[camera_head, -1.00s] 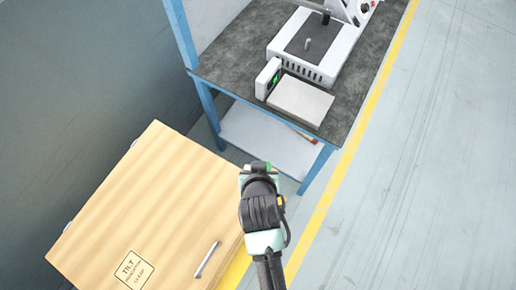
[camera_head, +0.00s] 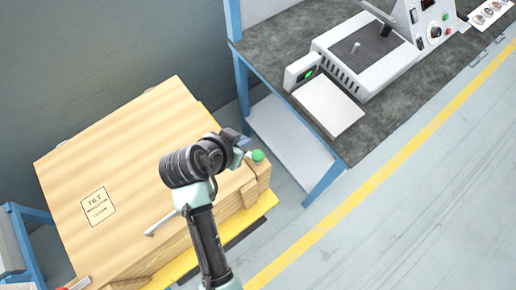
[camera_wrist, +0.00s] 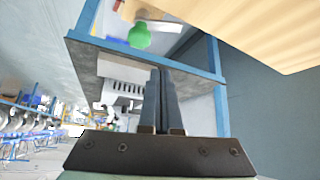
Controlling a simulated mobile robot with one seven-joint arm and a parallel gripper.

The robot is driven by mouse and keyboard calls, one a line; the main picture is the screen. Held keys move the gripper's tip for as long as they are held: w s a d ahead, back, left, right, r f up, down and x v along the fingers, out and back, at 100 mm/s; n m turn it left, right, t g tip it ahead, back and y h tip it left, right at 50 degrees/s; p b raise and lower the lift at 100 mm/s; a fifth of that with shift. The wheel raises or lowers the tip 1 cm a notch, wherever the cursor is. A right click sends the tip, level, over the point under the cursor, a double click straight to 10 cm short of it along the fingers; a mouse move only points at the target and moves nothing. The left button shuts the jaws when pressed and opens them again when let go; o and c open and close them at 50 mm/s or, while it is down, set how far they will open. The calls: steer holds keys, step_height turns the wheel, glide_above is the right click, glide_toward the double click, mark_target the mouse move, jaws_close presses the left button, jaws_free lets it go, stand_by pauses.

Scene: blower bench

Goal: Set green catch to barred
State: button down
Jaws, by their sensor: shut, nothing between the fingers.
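A rounded green knob (camera_head: 257,155) shows at the right corner of the wooden crate (camera_head: 125,150), just beyond the end of my arm in the head view. It looks like the green catch, but its base is hidden and I cannot tell its setting. In the wrist view the green knob (camera_wrist: 139,36) is near the top, apart from my fingertips. My gripper (camera_head: 243,142) is above the crate's right end, close to the knob. In the wrist view the two fingers of my gripper (camera_wrist: 161,72) are together with nothing between them.
A blue-framed bench (camera_head: 385,115) stands right of the crate. It bears a white vented machine (camera_head: 340,45), a small unit with a green display (camera_head: 303,71) and a pale block (camera_head: 328,105). A lower shelf (camera_head: 290,140) is beneath. Open floor (camera_head: 430,220) lies right.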

steer(key=shift+a, duration=0.15)
steer(key=x, duration=1)
steer(key=s+a+p, duration=0.2)
steer(key=s, duration=0.1)
steer(key=shift+s+r+p, duration=0.1)
steer(key=shift+p, duration=0.3)
steer(key=shift+d, duration=0.1)
